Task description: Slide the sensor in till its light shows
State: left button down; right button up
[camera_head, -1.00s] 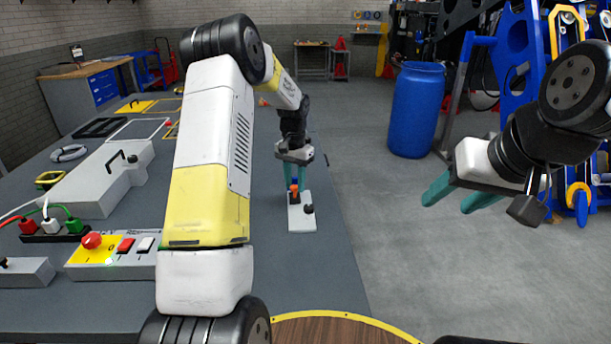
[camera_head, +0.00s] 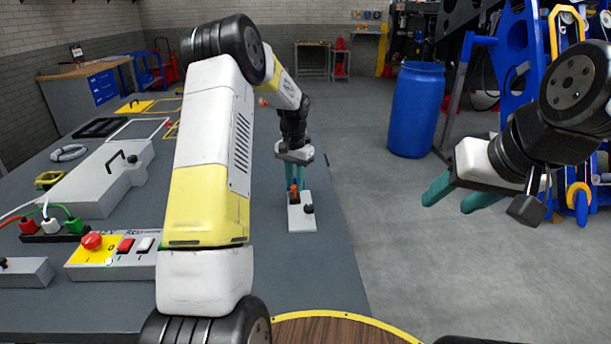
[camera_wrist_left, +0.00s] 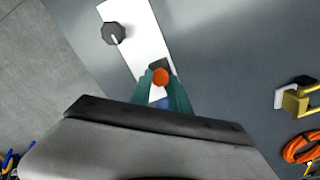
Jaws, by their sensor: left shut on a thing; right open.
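The sensor is a small blue and orange piece (camera_head: 294,187) between the fingertips of my left gripper (camera_head: 295,178), which is shut on it. Its round orange end (camera_wrist_left: 160,76) shows in the left wrist view, with a blue part (camera_wrist_left: 164,103) between the fingers. It is at the far part of a white mounting plate (camera_head: 302,223) with a black knob (camera_head: 309,208). In the left wrist view, the orange end is beside a dark block (camera_wrist_left: 157,65) on the plate. How deep it sits is hidden, and no lit sensor light shows. My right gripper (camera_head: 460,196) is open and empty, off the table.
A control box (camera_head: 112,252) with a red button and switches is at the table's near left. A grey housing (camera_head: 100,182) with a handle is behind it. A blue barrel (camera_head: 416,110) stands on the floor. Bare table surrounds the plate.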

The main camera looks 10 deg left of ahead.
pick_arm(q)
jog(key=shift+w, duration=0.15)
dwell(0.5)
jog(key=c, duration=1.2)
grip_release()
jog(key=shift+c, duration=0.2)
jog(key=shift+r, duration=0.1)
notch_tip(320, 180, up, 8)
jog(key=shift+f, duration=0.15)
